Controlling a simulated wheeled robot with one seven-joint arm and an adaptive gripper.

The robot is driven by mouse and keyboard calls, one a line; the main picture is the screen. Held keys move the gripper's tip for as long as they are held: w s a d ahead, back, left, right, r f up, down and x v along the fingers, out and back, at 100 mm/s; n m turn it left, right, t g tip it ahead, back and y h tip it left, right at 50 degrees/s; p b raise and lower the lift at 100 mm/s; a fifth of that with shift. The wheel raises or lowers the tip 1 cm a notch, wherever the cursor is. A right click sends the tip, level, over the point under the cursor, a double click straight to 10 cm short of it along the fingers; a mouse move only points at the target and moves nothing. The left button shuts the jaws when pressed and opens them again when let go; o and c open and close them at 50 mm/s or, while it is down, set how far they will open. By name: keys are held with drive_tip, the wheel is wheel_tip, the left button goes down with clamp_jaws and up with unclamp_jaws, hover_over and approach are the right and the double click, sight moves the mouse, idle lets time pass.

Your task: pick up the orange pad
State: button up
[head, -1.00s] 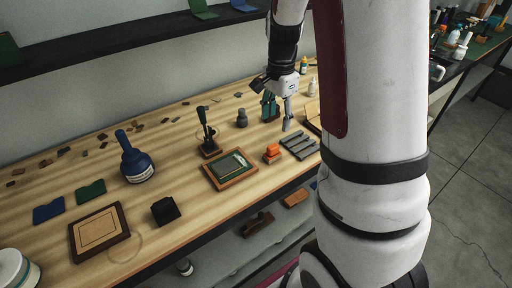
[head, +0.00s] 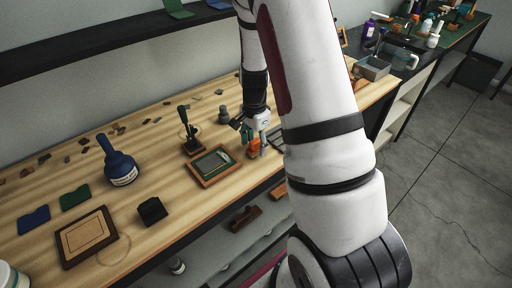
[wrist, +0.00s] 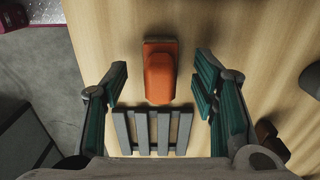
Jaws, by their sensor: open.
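The orange pad (head: 253,147) is a small rounded block on the wooden bench, just right of a framed green plate. In the wrist view the orange pad (wrist: 159,75) lies centred ahead, with a thin brownish base edge at its far end. My gripper (head: 252,136) is over it in the head view and partly hides it. In the wrist view my gripper (wrist: 160,92) is open, its green-padded fingers spread to the left and right of the pad, with gaps on both sides. Nothing is held.
A grey slatted rack (wrist: 152,132) lies just below the pad in the wrist view. The framed green plate (head: 214,165), a dark upright stamp (head: 190,135) and a grey knobbed piece (head: 223,114) stand nearby. The bench's front edge is close to the pad.

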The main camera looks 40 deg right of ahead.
drive_tip(key=shift+f, duration=0.7)
drive_tip(key=shift+c, duration=0.5)
drive_tip(key=c, duration=1.1)
drive_tip(key=shift+c, duration=0.2)
drive_tip(key=shift+r, duration=0.1)
drive_tip(key=shift+r, duration=0.45)
drive_tip(key=r, duration=0.2)
drive_tip(key=shift+s+r+b, duration=0.3)
drive_tip(key=shift+b, duration=0.05)
drive_tip(key=s+a, duration=0.1)
drive_tip(key=s, duration=0.6)
drive_tip(key=s+a+r, duration=0.1)
drive_tip(key=s+a, duration=0.1)
drive_tip(key=s, duration=0.6)
drive_tip(key=shift+a+r+b, duration=0.2)
drive_tip(key=shift+a+b, duration=0.1)
